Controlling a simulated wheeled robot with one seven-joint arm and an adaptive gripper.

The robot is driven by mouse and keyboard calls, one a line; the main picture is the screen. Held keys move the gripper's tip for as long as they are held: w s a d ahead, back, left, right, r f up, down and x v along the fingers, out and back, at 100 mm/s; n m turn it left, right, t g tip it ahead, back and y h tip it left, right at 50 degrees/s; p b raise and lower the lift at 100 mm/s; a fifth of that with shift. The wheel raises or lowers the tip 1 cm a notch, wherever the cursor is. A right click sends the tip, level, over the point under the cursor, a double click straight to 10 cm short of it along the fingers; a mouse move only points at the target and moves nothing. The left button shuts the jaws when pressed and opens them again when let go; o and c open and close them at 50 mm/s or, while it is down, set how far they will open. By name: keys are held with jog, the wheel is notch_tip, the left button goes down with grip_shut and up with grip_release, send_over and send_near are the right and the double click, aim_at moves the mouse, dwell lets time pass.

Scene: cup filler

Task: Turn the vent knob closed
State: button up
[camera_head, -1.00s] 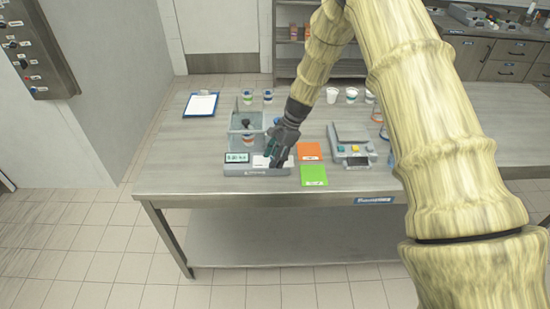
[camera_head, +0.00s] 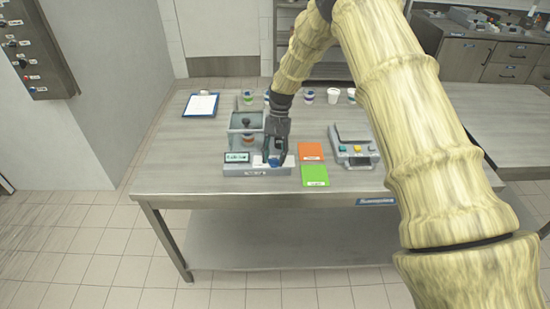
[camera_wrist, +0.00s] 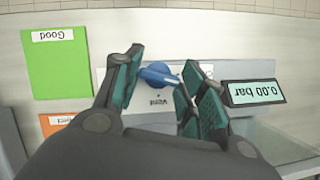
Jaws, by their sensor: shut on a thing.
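The blue vent knob (camera_wrist: 158,74) sits on the front panel of the grey filler unit, with its pointer slanting in the wrist view. It also shows in the head view as a small blue patch (camera_head: 274,162). My gripper (camera_wrist: 163,72) is shut on the knob, with one teal-padded finger at each side. In the head view my gripper (camera_head: 273,154) points down at the unit's front base (camera_head: 245,171). The label beside the knob is partly hidden by the fingers. The display (camera_wrist: 254,92) reads 0.00 bar.
A green card (camera_head: 314,175) marked Good and an orange card (camera_head: 310,151) lie just right of the unit. A scale-like device (camera_head: 351,150) stands farther right. A clear-walled chamber (camera_head: 240,122) with a cup is behind the display. The table's front left is clear.

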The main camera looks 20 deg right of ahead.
jog(key=shift+w+r+n+h+b, duration=0.15)
jog(key=shift+n+h, duration=0.2)
jog(key=shift+n, duration=0.45)
jog(key=shift+n+h+b, duration=0.15)
jog(key=shift+n+h, duration=0.2)
jog(key=shift+n, duration=0.45)
jog(key=o, duration=1)
jog(key=v, duration=1.1)
jog(key=shift+w+r, duration=0.3)
jog(key=shift+w, duration=0.05)
